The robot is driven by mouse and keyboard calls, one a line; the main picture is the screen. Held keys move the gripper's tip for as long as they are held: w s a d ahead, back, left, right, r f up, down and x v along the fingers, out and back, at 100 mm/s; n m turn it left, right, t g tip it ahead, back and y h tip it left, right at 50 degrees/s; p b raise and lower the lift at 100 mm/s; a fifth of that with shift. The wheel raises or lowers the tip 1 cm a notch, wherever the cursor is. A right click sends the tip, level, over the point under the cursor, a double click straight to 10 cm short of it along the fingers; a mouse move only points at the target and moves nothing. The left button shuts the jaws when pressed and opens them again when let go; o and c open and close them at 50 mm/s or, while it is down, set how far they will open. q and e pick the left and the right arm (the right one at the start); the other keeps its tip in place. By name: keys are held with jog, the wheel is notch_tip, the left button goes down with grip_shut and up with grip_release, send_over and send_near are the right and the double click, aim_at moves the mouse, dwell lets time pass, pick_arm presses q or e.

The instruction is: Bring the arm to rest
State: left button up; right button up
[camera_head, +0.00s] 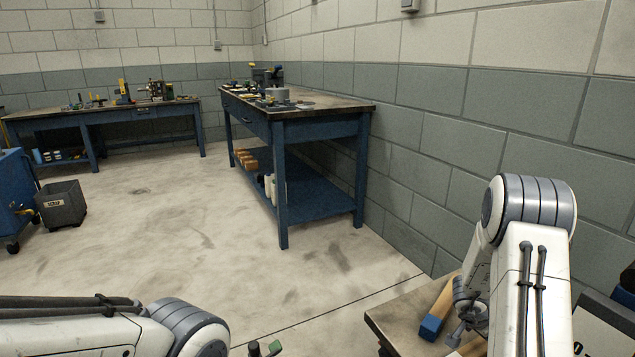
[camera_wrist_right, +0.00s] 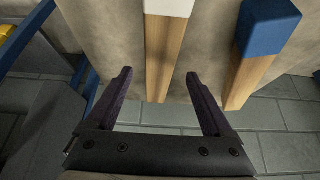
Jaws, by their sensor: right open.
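My right arm (camera_head: 525,270) is bent over the near bench (camera_head: 405,305) at the lower right of the head view. Beyond the fingers are a wooden bar with a white end (camera_wrist_right: 166,45) and a wooden bar with a blue end (camera_wrist_right: 256,65). The blue-ended bar also shows in the head view (camera_head: 433,323). My left arm (camera_head: 110,333) crosses the lower left of the head view; its gripper is out of view.
A blue workbench (camera_head: 325,130) with tools on top and a lower shelf stands against the block wall (camera_head: 440,120). Another bench (camera_head: 110,115) is at the back left. A grey bin (camera_head: 62,207) stands at the left. The concrete floor (camera_head: 170,230) between is mostly clear.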

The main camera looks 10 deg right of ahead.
jog(key=b+x, duration=0.3)
jog(key=x, duration=0.4)
jog(key=shift+a, duration=0.1)
notch_tip(320, 180, up, 3)
jog(key=shift+f+p, duration=0.15)
jog(key=shift+p, duration=1)
jog(key=shift+r+p, duration=0.7)
jog(key=shift+r, duration=0.05)
pick_arm(q)
jog(key=shift+f, duration=0.15)
